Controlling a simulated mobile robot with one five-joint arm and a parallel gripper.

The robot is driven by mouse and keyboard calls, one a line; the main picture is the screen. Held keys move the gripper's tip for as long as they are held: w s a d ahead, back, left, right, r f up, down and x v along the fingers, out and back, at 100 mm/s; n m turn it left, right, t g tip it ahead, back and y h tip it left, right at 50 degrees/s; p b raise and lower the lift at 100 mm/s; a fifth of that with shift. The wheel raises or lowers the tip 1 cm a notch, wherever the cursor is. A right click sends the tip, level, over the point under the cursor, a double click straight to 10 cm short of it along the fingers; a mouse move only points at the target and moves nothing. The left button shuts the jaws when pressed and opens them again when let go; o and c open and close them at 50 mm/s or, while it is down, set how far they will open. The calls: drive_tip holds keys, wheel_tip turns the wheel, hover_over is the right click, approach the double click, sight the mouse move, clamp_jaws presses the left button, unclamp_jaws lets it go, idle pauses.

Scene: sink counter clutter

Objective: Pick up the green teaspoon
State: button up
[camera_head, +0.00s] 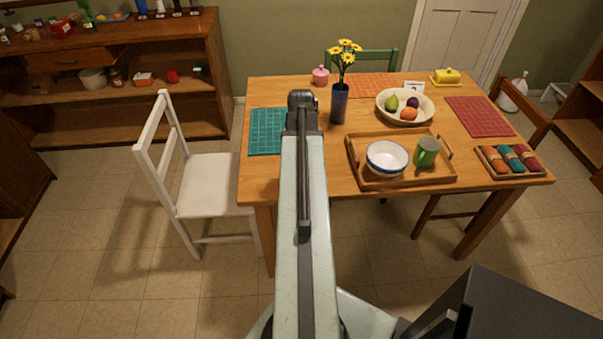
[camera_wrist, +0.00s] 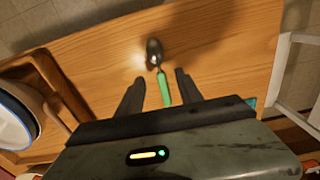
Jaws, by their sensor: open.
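The green teaspoon (camera_wrist: 163,86) lies on the wooden table in the wrist view, its dark metal bowl pointing away from my gripper and its green handle running back toward it. My gripper (camera_wrist: 157,82) is open, with one dark finger on each side of the handle and neither seen touching it. The near end of the handle is hidden by my gripper's body. In the head view my arm covers that part of the table, and the teaspoon does not show there.
A wooden tray (camera_head: 437,181) with a white bowl (camera_head: 387,158) and a green mug (camera_head: 427,152) stands right of my arm. A blue vase (camera_head: 339,104) with yellow flowers stands close by. A teal placemat (camera_head: 266,132) and white chair (camera_head: 205,184) are left.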

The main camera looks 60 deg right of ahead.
wheel_tip(320, 180, down, 4)
drive_tip(key=b, duration=0.3)
drive_tip(key=shift+a+f, duration=0.1)
drive_tip(key=shift+f, duration=0.15)
drive_tip(key=shift+r, duration=0.2)
clamp_jaws()
wheel_tip(320, 180, up, 10)
drive_tip(key=p, duration=1)
